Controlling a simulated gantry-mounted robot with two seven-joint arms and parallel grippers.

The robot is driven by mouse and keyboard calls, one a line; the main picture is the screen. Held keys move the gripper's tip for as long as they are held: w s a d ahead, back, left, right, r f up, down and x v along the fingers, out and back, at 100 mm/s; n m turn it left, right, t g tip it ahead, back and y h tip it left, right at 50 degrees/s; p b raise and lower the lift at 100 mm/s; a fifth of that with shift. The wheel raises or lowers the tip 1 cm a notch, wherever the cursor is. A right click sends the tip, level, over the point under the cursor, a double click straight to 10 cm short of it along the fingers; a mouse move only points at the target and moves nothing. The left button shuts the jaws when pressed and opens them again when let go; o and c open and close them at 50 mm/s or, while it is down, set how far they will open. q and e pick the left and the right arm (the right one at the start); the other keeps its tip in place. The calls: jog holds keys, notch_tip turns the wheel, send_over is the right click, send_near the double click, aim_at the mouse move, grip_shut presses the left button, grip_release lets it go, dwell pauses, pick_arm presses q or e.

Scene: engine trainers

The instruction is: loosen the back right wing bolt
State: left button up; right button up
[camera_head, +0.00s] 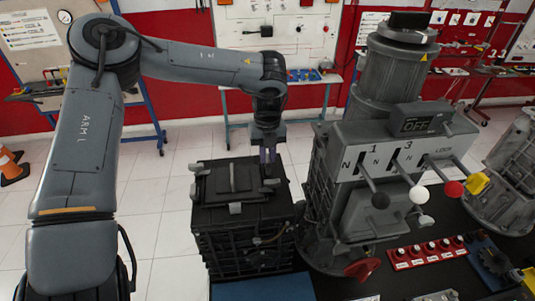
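A black box (240,245) stands in the middle, with a dark flat lid (218,190) and a raised bar handle on top. Small light-grey wing bolts sit around the lid's rim: one at the front (235,208), one at the left (193,190) and one at the right (271,182). My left gripper (268,160) points straight down over the lid's back right corner. Its fingers cover that corner, so I cannot tell whether they touch or hold a wing bolt there. The finger gap is too small to read. My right gripper is out of view.
A tall grey machine (325,185) stands close to the box's right, with a lever panel (390,150) whose display reads OFF. Red switches (430,252) and a blue part (490,262) lie on the dark bench at right. Open tiled floor (160,190) lies left of the box.

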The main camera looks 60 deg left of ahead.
aim_at(267, 158)
pick_arm(q)
jog(key=o, duration=0.4)
jog(key=shift+r, duration=0.15)
notch_tip(267, 158, up, 11)
jog(key=shift+f, duration=0.2)
dwell(0.7)
